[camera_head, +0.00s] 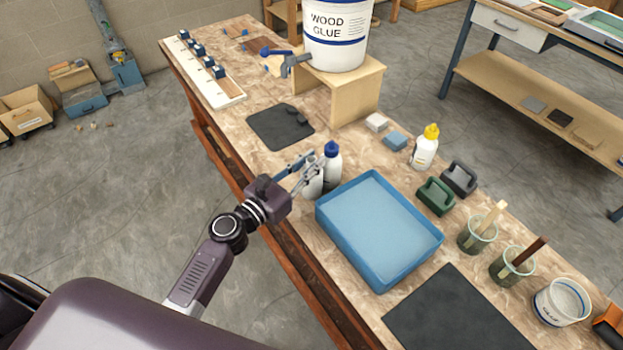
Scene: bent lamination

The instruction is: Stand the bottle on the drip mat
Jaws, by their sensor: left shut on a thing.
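My left gripper (313,167) is at the table's near edge, shut on a white bottle (313,186) whose upper part is largely hidden by the fingers. Right beside it stands a white bottle with a blue cap (332,165); I cannot tell whether the two touch. A dark drip mat (270,132) lies flat farther along the table, below the tap (290,65) of the wood glue bucket (336,35). Small dark shapes lie on the mat, and no bottle stands on it. My right gripper is not in view.
A blue tray (427,253) lies right of the gripper. A yellow-capped bottle (425,149), two blocks and handled tools stand behind it. A wooden stand (357,95) carries the bucket. Another dark mat (455,315) lies in front. The table between gripper and drip mat looks clear.

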